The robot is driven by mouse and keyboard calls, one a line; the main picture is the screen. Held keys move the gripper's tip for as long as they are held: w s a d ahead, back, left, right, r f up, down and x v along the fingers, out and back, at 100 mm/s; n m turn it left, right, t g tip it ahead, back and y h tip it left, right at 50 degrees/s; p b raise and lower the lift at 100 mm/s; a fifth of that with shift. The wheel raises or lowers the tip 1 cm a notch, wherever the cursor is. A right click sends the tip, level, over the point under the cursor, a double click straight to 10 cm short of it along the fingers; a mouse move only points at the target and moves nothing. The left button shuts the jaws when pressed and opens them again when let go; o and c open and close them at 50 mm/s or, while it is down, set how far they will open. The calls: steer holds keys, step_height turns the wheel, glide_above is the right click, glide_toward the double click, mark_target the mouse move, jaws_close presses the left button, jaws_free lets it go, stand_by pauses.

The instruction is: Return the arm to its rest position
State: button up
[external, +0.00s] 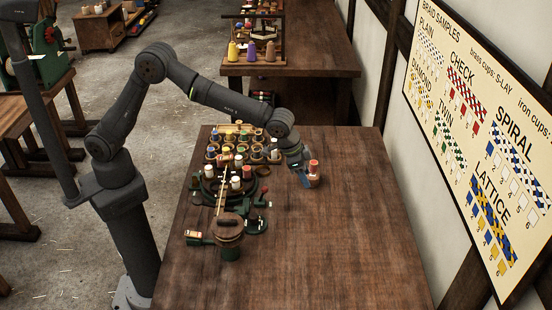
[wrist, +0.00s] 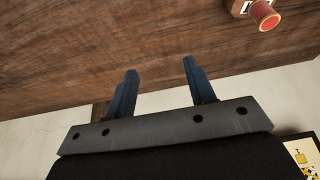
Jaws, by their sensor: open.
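My arm reaches from its base at the left over the wooden table. My gripper (external: 306,180) is low over the table's far right part, close beside a small holder with a red-topped piece (external: 313,167). In the wrist view my gripper's two blue fingers (wrist: 158,88) are apart with nothing between them. The red-topped piece also shows at the top right of the wrist view (wrist: 265,14), apart from the fingers.
A braiding machine (external: 229,228) with bobbins stands at the table's left side, with a rack of coloured spools (external: 240,134) behind it. The table's right and front (external: 340,250) are clear. A braid sample board (external: 485,130) hangs on the right wall.

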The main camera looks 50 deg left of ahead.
steer(key=s+d+f+m+g+h, duration=0.1)
steer(key=s+d+f+m, duration=0.15)
steer(key=s+d, duration=0.5)
steer(key=s+d+f+m+g, duration=0.1)
steer(key=s+d+f+m, duration=0.1)
steer(key=s+d+m, duration=0.5)
steer(key=w+f+n, duration=0.3)
steer(key=w+f, duration=0.1)
steer(key=shift+w, duration=0.3)
steer(key=s+a+r, duration=0.1)
steer(key=s+r, duration=0.4)
steer(key=s, duration=0.2)
steer(key=w+a+r+n+t, duration=0.1)
steer(key=w+a+n, duration=0.2)
steer(key=w+a, duration=0.3)
steer(key=w, duration=0.4)
steer(key=shift+a+r, duration=0.35)
steer(key=shift+a, duration=0.05)
steer(key=shift+s+n, duration=0.1)
steer(key=shift+n, duration=0.15)
